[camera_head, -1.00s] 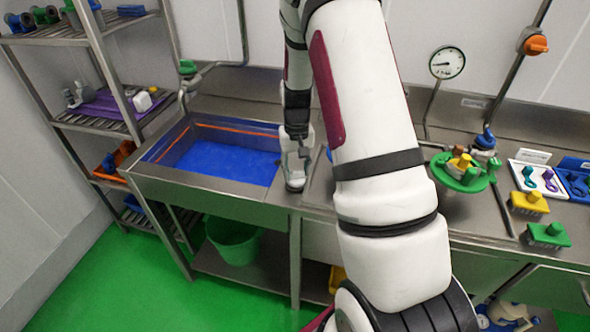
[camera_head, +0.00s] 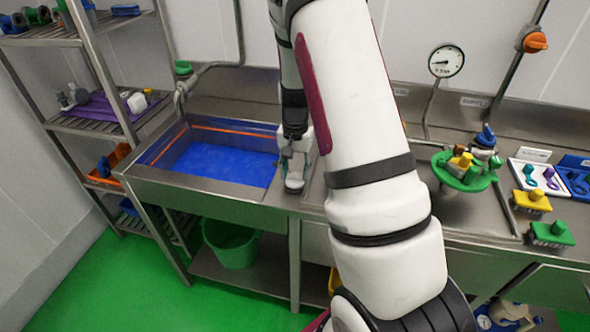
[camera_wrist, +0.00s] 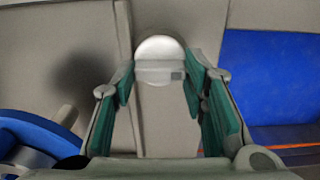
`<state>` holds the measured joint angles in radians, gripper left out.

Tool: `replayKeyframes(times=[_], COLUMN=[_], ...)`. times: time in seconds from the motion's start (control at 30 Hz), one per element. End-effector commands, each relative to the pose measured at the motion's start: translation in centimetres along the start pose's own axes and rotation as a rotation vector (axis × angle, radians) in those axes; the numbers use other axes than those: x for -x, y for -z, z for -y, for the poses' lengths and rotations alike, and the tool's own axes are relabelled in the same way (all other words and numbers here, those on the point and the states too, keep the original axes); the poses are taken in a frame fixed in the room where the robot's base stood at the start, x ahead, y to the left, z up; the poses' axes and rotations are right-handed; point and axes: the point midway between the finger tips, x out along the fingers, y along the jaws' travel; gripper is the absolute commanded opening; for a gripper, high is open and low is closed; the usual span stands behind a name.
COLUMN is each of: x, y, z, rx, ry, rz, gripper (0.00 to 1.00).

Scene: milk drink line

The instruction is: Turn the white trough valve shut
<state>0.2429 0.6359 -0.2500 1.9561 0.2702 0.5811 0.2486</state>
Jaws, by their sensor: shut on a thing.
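The white trough valve (camera_wrist: 160,48) shows in the wrist view as a rounded white knob with a flat bar across its lower side. It sits between the fingertips of my gripper (camera_wrist: 160,77), whose green pads lie on either side of it. My gripper is shut on it. In the head view my gripper (camera_head: 294,180) points down at the right rim of the steel trough (camera_head: 200,200), which has blue inside. The handle's exact angle cannot be told.
A shelf (camera_head: 85,125) stands at the left.

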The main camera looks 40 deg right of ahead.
Motion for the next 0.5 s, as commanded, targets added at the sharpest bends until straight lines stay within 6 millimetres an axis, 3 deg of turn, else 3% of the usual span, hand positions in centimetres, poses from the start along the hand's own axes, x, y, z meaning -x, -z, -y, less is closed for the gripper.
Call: replayKeyframes(times=[0.3,0.33,0.4,0.5], x=[-0.02,-0.02,-0.02,-0.02], y=[-0.04,-0.04,-0.04,-0.03], z=[0.0,0.0,0.0,0.0], rx=[-0.005,-0.005,-0.004,-0.004], ry=[0.001,0.001,0.0,0.0], rz=[0.001,0.001,0.001,0.001], gripper=[0.12,0.44,0.6,0.6])
